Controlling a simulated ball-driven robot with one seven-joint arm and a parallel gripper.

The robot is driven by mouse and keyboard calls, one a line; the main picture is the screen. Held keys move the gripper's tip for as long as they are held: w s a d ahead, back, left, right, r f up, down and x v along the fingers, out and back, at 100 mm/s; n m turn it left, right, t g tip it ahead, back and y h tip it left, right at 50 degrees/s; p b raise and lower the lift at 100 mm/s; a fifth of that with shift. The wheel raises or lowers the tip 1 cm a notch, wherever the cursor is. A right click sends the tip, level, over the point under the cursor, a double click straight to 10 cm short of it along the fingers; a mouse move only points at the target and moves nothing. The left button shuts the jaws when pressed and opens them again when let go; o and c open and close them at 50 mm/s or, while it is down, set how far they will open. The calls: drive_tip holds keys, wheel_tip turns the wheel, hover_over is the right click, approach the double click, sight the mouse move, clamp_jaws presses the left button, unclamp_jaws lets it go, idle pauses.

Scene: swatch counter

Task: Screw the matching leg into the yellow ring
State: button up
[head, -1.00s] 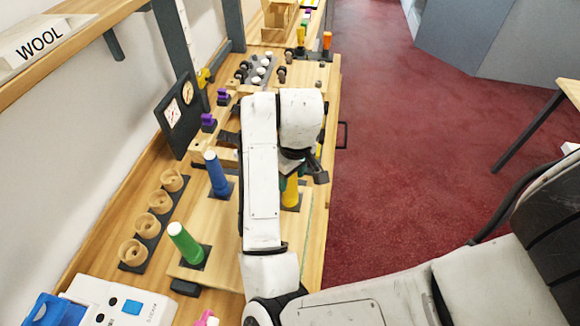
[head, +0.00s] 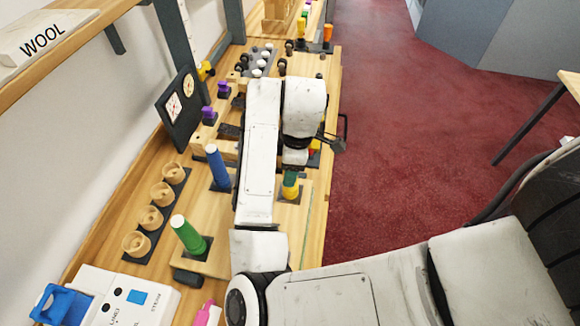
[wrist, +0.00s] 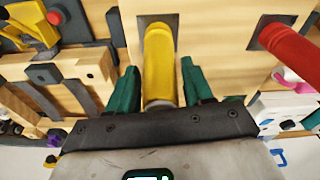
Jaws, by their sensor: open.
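A yellow leg (wrist: 159,62) stands on a dark square plate on a light wooden board. In the wrist view it lies between the two green fingers of my gripper (wrist: 158,82), which is open, with a gap on each side. In the head view only a small part of the yellow leg (head: 290,191) shows below my gripper (head: 292,178); my arm hides the rest. A blue leg (head: 217,165) and a green leg (head: 188,235) stand on dark plates to the left. A red leg (wrist: 296,45) shows at right in the wrist view. I cannot make out a yellow ring.
Several wooden cups (head: 150,217) stand in a row along the wall side. A white device (head: 125,297) with a blue part is at the near left. Purple-topped pieces (head: 208,115) stand farther back. The red floor is open to the right of the counter.

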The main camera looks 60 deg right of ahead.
drive_tip(key=shift+c, duration=0.4)
drive_tip(key=c, duration=0.7)
drive_tip(key=m+b, duration=0.2)
drive_tip(key=m, duration=0.4)
drive_tip(key=shift+f+m+h, duration=0.15)
drive_tip(key=shift+m+h, duration=0.25)
drive_tip(key=shift+c, duration=0.2)
drive_tip(key=m+b, duration=0.1)
drive_tip(key=m, duration=0.3)
drive_tip(key=shift+m, duration=0.3)
drive_tip(key=o, duration=1.1)
drive_tip(key=shift+o, duration=0.7)
drive_tip(key=shift+o, duration=1.1)
drive_tip(key=shift+r, duration=0.25)
